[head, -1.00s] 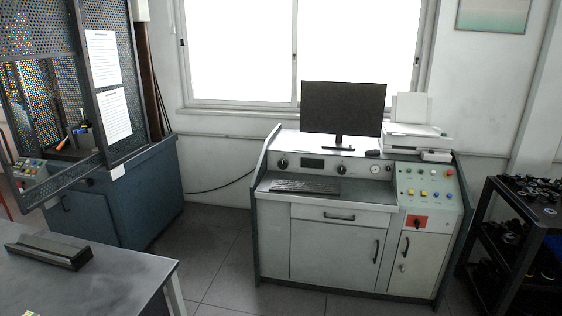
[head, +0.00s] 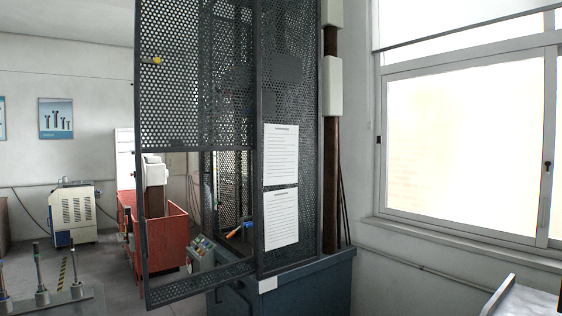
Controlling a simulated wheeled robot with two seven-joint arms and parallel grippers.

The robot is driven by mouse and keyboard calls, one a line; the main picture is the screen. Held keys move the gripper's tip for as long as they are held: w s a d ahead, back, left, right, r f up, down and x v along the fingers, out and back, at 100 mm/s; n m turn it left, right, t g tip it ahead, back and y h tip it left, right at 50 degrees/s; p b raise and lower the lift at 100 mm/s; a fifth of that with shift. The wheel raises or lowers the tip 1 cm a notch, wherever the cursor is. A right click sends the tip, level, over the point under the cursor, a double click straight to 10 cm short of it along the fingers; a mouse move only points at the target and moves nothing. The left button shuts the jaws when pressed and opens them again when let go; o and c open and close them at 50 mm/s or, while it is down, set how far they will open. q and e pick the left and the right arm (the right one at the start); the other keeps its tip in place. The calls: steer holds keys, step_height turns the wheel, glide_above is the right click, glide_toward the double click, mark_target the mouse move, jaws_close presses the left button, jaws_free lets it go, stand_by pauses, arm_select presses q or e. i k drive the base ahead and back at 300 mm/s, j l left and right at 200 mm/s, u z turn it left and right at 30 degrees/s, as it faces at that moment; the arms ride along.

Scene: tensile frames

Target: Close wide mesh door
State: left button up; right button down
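The wide mesh door (head: 196,75) is a dark perforated metal panel with an open window in its lower part, in the middle left of the head view. It stands swung open, out to the left of the mesh enclosure (head: 290,90). A small yellow piece (head: 152,60) shows near its left edge. The enclosure sits on a blue base cabinet (head: 315,290) and bears two white paper sheets. Through the door's window I see a small control panel with coloured buttons (head: 203,250). Neither of my grippers is in view.
A red bin-like machine (head: 172,235) stands behind the door. A white and blue unit (head: 73,212) is by the back wall at left. A rack with upright metal pieces (head: 45,297) is at lower left. A window is at right. Grey floor shows at left.

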mark_target(139, 149)
steer(key=i+l+u, duration=0.6)
steer(key=l+u, duration=0.25)
steer(key=i+l+u, duration=0.15)
steer(key=i+l, duration=0.3)
